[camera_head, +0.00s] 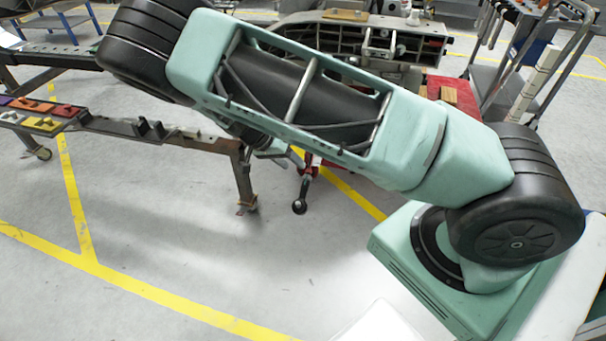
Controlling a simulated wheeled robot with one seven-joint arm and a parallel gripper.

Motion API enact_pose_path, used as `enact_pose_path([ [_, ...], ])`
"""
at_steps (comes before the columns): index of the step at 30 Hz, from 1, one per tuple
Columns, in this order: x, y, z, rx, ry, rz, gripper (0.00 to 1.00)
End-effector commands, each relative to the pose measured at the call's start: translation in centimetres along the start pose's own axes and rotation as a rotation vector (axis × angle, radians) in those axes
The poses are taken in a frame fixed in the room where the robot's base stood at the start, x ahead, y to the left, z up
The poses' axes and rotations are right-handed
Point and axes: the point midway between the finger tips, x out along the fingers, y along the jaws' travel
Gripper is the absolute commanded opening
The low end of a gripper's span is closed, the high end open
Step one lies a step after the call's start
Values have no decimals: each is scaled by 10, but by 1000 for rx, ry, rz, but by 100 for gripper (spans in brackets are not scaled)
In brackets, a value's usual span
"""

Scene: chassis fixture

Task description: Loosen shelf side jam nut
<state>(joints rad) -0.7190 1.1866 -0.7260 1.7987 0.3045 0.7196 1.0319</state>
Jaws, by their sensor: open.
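The shelf side jam nut cannot be made out. A metal chassis-like frame (405,45) with holes and small fittings shows at the top, behind my arm. My large teal and black arm crosses the picture from the lower right to the upper left and hides much of the middle. My gripper is not visible; the arm's far end is hidden behind its own upper links. Below the arm, a dark round knob (299,207) hangs on a short rod near a red part. I cannot tell what these belong to.
A long dark rail on legs (190,138) stands at the left, with coloured blocks (42,113) at its end. A red surface (455,95) and a wheeled cart (505,70) are at the upper right. Grey floor with yellow lines (150,290) lies open at the lower left.

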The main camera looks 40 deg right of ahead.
Motion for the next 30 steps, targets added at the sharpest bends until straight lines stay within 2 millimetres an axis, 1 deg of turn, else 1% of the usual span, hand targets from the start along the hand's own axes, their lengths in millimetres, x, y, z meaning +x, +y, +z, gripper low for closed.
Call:
enact_pose_path([
  [1,13,1,0,1,-1,6,45],
  [3,26,1,0,1,0,4,45],
  [9,55,1,0,0,0,2,45],
  [15,66,0,0,-1,1,0,45],
  [23,67,0,0,-1,0,0,45],
  [26,67,0,0,0,0,0,20],
  [27,67,0,0,0,0,0,9],
  [28,67,0,0,0,0,0,0],
  [30,67,0,0,0,0,-1,0],
])
